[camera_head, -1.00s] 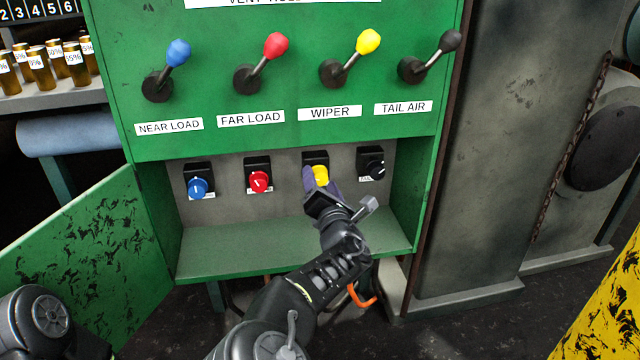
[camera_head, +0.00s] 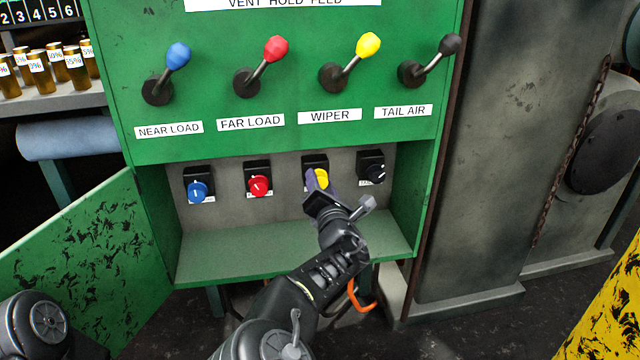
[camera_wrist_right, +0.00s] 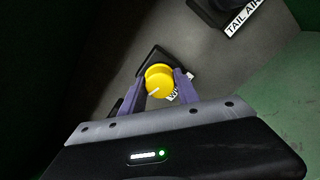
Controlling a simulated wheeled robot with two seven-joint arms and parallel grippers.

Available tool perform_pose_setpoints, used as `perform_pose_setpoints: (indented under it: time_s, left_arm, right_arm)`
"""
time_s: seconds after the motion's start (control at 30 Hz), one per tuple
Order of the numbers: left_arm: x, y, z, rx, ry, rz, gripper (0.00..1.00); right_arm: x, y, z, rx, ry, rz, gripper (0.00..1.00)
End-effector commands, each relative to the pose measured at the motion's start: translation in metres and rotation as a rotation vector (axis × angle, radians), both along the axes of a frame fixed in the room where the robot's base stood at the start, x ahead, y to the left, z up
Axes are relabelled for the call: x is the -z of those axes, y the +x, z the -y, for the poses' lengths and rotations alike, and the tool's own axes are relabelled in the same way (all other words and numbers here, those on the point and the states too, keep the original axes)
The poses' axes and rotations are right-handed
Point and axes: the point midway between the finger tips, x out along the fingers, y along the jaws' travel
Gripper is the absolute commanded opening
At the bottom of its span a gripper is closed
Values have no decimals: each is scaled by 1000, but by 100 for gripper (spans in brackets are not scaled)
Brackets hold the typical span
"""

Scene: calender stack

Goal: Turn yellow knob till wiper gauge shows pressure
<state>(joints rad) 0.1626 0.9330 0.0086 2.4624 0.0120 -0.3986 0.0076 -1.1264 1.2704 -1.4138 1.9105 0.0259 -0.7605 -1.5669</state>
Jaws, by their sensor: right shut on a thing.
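The yellow knob (camera_head: 321,179) sits on a black mount in the recess of the green cabinet, third from the left. My right gripper (camera_head: 318,182) is shut on it, with its purple fingers on either side. In the right wrist view the yellow knob (camera_wrist_right: 159,81) lies between the fingertips (camera_wrist_right: 160,88), and its white pointer mark points to the lower left. A label beside it is partly hidden. The yellow WIPER lever (camera_head: 350,60) stands above, tilted to the upper right. No wiper gauge shows in these views. My left gripper is not in view.
A blue knob (camera_head: 198,191) and a red knob (camera_head: 259,186) are to the left, and a black knob (camera_head: 375,173) is close on the right. The recess shelf (camera_head: 260,250) is bare. An open green door (camera_head: 90,260) is at the left.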

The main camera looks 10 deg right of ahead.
Motion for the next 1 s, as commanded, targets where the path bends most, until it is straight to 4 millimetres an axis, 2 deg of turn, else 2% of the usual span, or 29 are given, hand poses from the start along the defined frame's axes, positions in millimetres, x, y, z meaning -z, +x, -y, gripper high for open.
perform_pose_setpoints:
  time_s: [0.03, 0.13, 0.27, 0.37, 0.5, 0.57, 0.83, 0.87, 1.0]
  left_arm:
    - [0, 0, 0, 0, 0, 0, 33]
    - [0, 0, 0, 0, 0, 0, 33]
    - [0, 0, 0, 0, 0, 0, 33]
    - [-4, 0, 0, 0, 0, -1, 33]
    - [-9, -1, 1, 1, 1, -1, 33]
    - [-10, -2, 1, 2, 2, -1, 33]
    - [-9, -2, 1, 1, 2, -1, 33]
    - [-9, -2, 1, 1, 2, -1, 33]
    - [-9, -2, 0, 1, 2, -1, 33]
  right_arm:
    - [0, 0, 0, -1, 0, 1, 9]
    - [0, 0, 0, -1, 0, 1, 1]
    - [0, 0, 0, -1, 10, 1, 0]
    - [-2, 0, 0, 0, 103, 0, 0]
    - [-2, 0, 1, 1, 344, 1, 0]
    - [-2, 0, 0, 1, 411, 2, 0]
    - [0, 0, 0, -1, 439, 2, 0]
    - [0, 0, 0, -1, 439, 2, 38]
    - [0, 0, 0, 0, 438, 1, 49]
